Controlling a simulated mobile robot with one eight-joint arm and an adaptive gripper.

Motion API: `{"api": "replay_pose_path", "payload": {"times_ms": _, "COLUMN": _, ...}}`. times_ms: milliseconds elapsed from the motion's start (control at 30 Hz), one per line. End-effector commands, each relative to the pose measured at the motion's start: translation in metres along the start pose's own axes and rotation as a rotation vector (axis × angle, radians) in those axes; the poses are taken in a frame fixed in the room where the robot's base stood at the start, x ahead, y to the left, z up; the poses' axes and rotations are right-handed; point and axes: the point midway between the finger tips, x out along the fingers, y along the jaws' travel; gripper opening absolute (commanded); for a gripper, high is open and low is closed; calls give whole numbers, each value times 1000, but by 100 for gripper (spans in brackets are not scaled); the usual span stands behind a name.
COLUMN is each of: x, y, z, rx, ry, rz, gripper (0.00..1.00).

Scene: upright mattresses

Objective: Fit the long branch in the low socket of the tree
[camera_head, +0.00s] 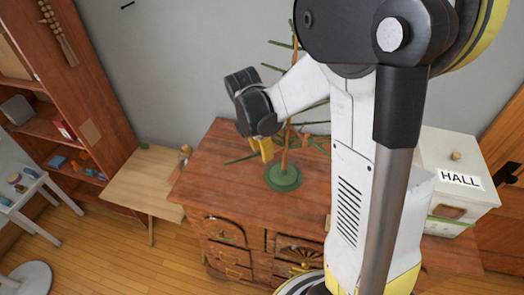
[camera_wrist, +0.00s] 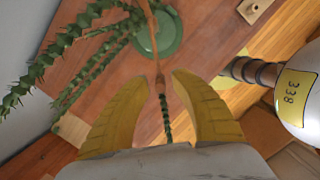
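The tree stands on the brown dresser, with a brown trunk (camera_head: 285,150) and a round green base (camera_head: 283,178); the base also shows in the wrist view (camera_wrist: 172,38). Several green branches spread from the tree (camera_wrist: 85,35). My gripper (camera_head: 265,148) is low beside the trunk, on its left. In the wrist view its yellow fingers (camera_wrist: 160,88) are apart. A green branch (camera_wrist: 167,122) with a brown end lies between them, its brown end toward the trunk. The same branch seems to stick out leftward (camera_head: 240,159). Whether its end is seated in the socket is unclear.
The dresser top (camera_head: 220,150) has bare room left of the tree. A white box marked HALL (camera_head: 470,205) stands at the right, with a green strip along its front. A low wooden table (camera_head: 135,182) and a bookshelf (camera_head: 75,100) are at the left.

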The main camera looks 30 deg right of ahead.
Motion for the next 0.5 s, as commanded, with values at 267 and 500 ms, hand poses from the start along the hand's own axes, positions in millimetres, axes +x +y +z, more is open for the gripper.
{"api": "replay_pose_path", "payload": {"times_ms": 267, "x": -12, "y": 0, "z": 0, "rx": 0, "ry": 0, "rz": 0, "gripper": 29}}
{"api": "replay_pose_path", "payload": {"times_ms": 500, "x": -29, "y": 0, "z": 0, "rx": 0, "ry": 0, "rz": 0, "gripper": 29}}
